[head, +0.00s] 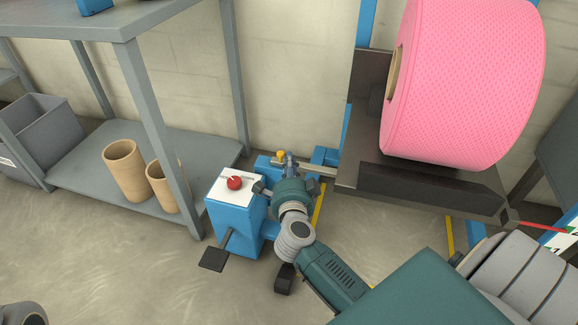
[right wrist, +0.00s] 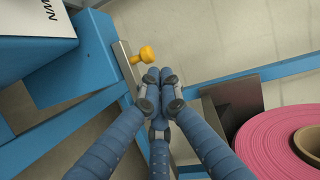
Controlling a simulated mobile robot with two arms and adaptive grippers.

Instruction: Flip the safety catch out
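A small yellow knob (head: 281,156) sits on a metal bar beside the blue frame, and I take it for the safety catch. It also shows in the right wrist view (right wrist: 147,54), standing out from a grey metal plate (right wrist: 125,62). My right gripper (head: 290,160) is right at the knob in the head view. In the right wrist view its blue fingers (right wrist: 155,82) come together at the tips, just short of the knob, with nothing seen between them. I cannot tell whether they touch the plate.
A blue control post (head: 232,220) with a white top and a red button (head: 235,182) stands left of my right gripper, a dark pedal (head: 213,259) by it. A big pink roll (head: 470,85) is at the right. A grey shelf (head: 125,185) with cardboard tubes stands left.

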